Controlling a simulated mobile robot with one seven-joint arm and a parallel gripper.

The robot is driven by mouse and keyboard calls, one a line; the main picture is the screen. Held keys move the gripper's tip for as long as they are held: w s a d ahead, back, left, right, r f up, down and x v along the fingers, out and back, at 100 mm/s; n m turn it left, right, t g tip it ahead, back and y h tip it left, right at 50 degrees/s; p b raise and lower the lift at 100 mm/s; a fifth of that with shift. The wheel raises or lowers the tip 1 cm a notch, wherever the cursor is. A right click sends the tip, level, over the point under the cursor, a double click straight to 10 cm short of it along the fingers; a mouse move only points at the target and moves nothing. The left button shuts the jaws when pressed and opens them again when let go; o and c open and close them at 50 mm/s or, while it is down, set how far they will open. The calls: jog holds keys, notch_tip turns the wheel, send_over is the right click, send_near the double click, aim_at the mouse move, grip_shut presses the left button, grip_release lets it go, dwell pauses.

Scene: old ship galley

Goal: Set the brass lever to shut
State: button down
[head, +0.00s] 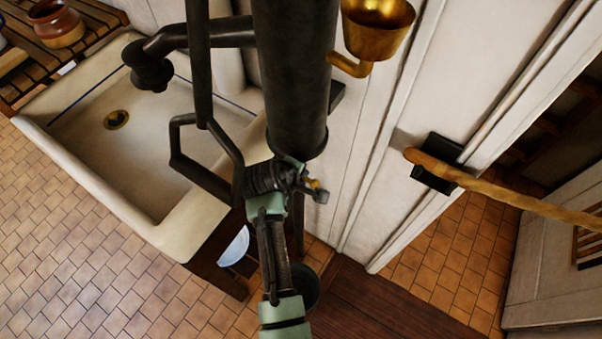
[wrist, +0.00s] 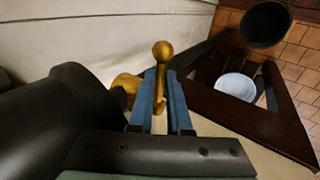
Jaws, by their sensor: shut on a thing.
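The brass lever (wrist: 162,52) has a round knob on a short stem. In the wrist view it stands between the two blue fingers of my gripper (wrist: 161,78), which are shut on it, with the knob showing above the fingertips. A wider brass part (wrist: 125,88) shows behind the left finger. In the head view my gripper (head: 300,182) is at the foot of the black pump cylinder (head: 292,80), and only a small bit of brass (head: 314,184) shows there. The lever's lower stem is partly hidden by the fingers.
A pale sink (head: 130,160) lies left of the pump, under its dark spout (head: 152,70). A brass cup (head: 378,15) hangs on the white panel at right. A rope (head: 510,195) crosses the doorway. A bucket (wrist: 265,24) and a white bowl (wrist: 236,86) are below.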

jog(key=c, duration=1.2)
grip_release()
jog(key=shift+o, duration=0.2)
jog(key=shift+f, duration=0.1)
